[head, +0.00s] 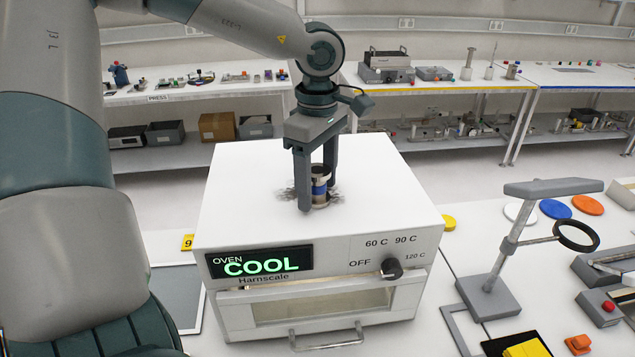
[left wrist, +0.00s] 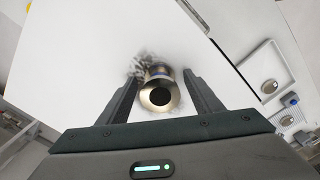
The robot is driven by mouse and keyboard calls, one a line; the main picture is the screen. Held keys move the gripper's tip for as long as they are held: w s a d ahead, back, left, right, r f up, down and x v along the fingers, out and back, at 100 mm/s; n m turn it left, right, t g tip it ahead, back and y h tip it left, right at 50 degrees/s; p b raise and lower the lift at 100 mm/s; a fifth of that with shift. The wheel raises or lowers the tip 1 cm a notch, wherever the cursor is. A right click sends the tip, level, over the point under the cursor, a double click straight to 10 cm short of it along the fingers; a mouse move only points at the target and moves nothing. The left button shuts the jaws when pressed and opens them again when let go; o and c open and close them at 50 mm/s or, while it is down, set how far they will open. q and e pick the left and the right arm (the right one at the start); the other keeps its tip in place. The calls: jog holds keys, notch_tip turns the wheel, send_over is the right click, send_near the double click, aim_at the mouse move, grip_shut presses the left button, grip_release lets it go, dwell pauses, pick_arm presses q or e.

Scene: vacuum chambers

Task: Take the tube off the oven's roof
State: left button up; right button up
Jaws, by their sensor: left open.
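The oven (head: 330,180) is a white box with a "COOL" display and a knob on its front. The tube (head: 320,186), metal with a blue band, stands upright on its roof; the left wrist view shows its round dark mouth (left wrist: 160,96). My left gripper (head: 318,206) points down with its fingers apart, one on each side of the tube. In the left wrist view the fingers (left wrist: 160,88) flank the tube with a visible gap on each side. My right gripper is not in view.
A grey stand with a ring (head: 490,290) is on the bench right of the oven, with coloured discs (head: 555,209) behind it. A dark smudge (left wrist: 140,65) marks the roof around the tube. The rest of the roof is bare. Shelved benches line the back.

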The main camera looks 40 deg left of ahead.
aim_at(321, 170)
pick_arm(q)
jog(key=c, duration=1.4)
jog(key=shift+r, duration=0.1)
jog(key=shift+r+b, duration=0.35)
jog(key=shift+r, duration=0.1)
jog(key=r, duration=0.1)
jog(key=r+b, duration=0.2)
jog(key=shift+w+d+r, duration=0.1)
jog(key=shift+w+d, duration=0.1)
jog(key=shift+d, duration=0.05)
jog(key=shift+w+d+r+b, duration=0.6)
jog(key=shift+w+d+r, duration=0.4)
jog(key=shift+d, duration=0.65)
jog(key=shift+w+d+r+b, duration=0.65)
jog(key=shift+d+r, duration=0.6)
jog(key=shift+d, duration=0.4)
jog(key=shift+w+d+r+b, duration=0.55)
jog(key=shift+w+d+r, duration=0.45)
jog(key=shift+d, duration=0.65)
jog(key=shift+s+r, duration=0.15)
jog(key=shift+s, duration=0.05)
